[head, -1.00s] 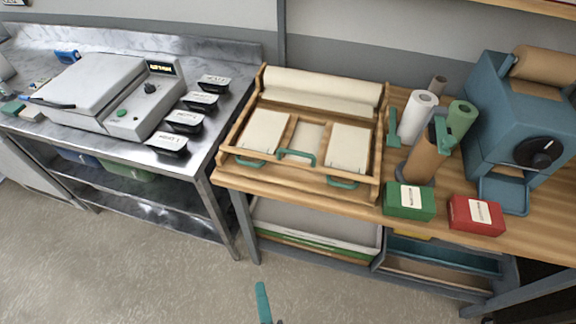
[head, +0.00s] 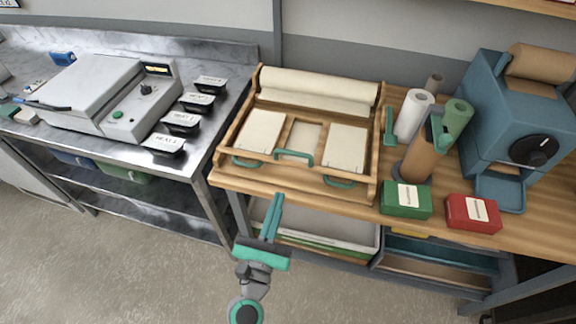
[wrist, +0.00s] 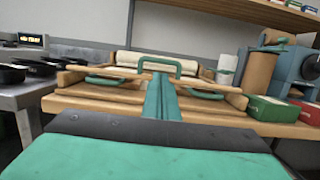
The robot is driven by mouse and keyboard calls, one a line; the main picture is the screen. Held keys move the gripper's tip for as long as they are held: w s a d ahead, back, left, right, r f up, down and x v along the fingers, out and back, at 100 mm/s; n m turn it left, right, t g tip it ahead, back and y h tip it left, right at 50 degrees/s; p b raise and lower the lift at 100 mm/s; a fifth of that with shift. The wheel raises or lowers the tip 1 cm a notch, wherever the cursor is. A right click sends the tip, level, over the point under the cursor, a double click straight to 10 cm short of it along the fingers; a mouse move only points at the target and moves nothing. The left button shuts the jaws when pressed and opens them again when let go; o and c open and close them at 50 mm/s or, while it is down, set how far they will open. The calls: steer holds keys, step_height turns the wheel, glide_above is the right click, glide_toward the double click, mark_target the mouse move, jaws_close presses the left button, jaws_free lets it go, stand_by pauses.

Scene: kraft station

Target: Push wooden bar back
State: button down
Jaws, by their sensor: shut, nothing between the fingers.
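The wooden station (head: 300,185) on the workbench holds a white paper roll at its back and two pale panels (head: 261,132) (head: 347,146) with teal handles. A wooden bar with a teal middle handle (head: 294,156) lies between the panels; this handle also shows in the wrist view (wrist: 160,66). My gripper (head: 277,198) is shut and empty, in front of the bench edge, pointing at the station. In the wrist view its fingers (wrist: 160,82) line up below the middle handle. I cannot tell the exact gap, but the head view shows them apart.
A green box (head: 406,200) and a red box (head: 473,213) stand on the bench right of the station. Upright rolls (head: 413,115) and a blue machine (head: 520,110) stand behind them. A steel table (head: 100,150) with black containers is at the left.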

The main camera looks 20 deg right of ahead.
steer(key=x, duration=1.1)
